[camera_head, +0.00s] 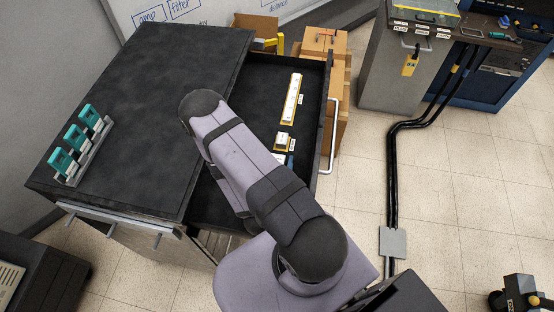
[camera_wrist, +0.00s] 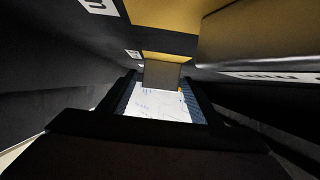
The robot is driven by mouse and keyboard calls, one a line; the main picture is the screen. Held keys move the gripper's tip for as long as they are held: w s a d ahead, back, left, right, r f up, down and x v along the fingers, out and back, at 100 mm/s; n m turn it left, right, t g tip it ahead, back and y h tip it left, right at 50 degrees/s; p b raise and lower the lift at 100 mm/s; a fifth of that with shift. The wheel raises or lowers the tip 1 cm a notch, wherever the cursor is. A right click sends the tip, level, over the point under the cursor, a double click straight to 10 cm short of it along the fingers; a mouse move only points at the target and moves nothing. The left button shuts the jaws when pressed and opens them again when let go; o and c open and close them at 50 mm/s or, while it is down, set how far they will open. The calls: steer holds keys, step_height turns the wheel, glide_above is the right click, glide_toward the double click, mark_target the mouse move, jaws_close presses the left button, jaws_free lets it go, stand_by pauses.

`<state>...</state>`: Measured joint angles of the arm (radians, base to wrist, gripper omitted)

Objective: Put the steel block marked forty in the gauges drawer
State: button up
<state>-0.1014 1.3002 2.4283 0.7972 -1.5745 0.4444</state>
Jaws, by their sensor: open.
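The gauges drawer is pulled open, with a dark floor (camera_head: 262,98), in the head view. A small pale block (camera_head: 283,138) sits on a yellow base in it. In the wrist view, a plain grey-brown block (camera_wrist: 162,74) stands beyond my gripper (camera_wrist: 160,100), against yellow. I cannot read a forty on either. My gripper is open, its dark fingers either side of a white surface with faint writing (camera_wrist: 158,106). I see nothing gripped. The arm hides my gripper in the head view.
A long pale bar (camera_head: 292,97) lies on a yellow strip in the drawer. Teal items (camera_head: 75,137) stand in a rack on the black cabinet top (camera_head: 140,100). The drawer's front wall and handle (camera_head: 330,135) are at the right. Open floor lies beyond.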

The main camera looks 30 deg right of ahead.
steer(key=shift+s+a+r, duration=0.1)
steer(key=shift+s+a, duration=0.15)
steer(key=shift+a, duration=0.1)
steer(key=r, duration=0.2)
steer(key=r+p, duration=0.1)
steer(key=s+r+p, duration=0.1)
steer(key=r, duration=0.1)
steer(key=shift+a+r, duration=0.35)
steer(key=shift+r+p, duration=1.05)
steer(key=shift+p, duration=0.25)
